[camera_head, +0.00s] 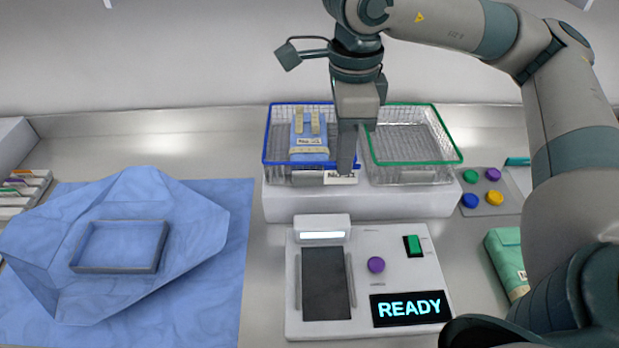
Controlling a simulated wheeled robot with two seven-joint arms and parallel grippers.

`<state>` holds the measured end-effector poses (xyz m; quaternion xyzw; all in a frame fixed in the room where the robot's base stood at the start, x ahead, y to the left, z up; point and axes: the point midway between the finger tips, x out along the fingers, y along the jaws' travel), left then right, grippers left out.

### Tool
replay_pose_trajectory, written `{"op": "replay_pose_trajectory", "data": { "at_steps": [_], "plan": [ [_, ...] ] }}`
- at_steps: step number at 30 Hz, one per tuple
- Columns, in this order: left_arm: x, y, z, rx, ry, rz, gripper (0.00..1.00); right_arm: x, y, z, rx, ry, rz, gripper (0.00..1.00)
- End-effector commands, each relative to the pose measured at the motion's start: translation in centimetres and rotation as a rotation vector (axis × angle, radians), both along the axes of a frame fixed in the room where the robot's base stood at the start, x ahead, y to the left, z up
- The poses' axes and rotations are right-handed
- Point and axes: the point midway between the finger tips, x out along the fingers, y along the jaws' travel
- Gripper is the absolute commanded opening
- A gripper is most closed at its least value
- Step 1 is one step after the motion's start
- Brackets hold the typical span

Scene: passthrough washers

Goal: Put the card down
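My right gripper (347,168) points straight down there. Its fingers look close together and overlap the card's upper edge, so it appears shut on the card. Whether the card's lower edge touches the block is hard to tell. The basket holds a blue pack (309,132) with tan strips and a printed label. My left gripper is out of view.
An empty green-rimmed basket (440,160) stands to the right on the white block (300,203). In front is a device with a READY display (408,308). A blue wrap with a tray (118,268) lies left. Coloured knobs (471,176) and a green pack (507,262) are right.

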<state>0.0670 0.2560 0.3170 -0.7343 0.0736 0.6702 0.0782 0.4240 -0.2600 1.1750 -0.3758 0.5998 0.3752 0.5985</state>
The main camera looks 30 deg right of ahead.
Motion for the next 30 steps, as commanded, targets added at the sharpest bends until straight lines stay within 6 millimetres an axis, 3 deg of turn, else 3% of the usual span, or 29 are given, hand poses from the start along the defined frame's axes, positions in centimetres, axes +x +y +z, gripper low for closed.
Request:
{"op": "replay_pose_trajectory", "data": {
  "at_steps": [8,21,30],
  "plan": [
    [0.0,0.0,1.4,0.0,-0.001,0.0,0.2,2.5,0.0,-1.3,0.0,0.004,-0.002,0.0],
    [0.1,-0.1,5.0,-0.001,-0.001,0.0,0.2,10.3,0.0,-5.8,0.0,0.002,-0.001,0.0],
    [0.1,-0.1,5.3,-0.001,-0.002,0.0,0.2,11.6,-0.1,-7.0,0.0,-0.001,0.001,0.0]
  ]
}}
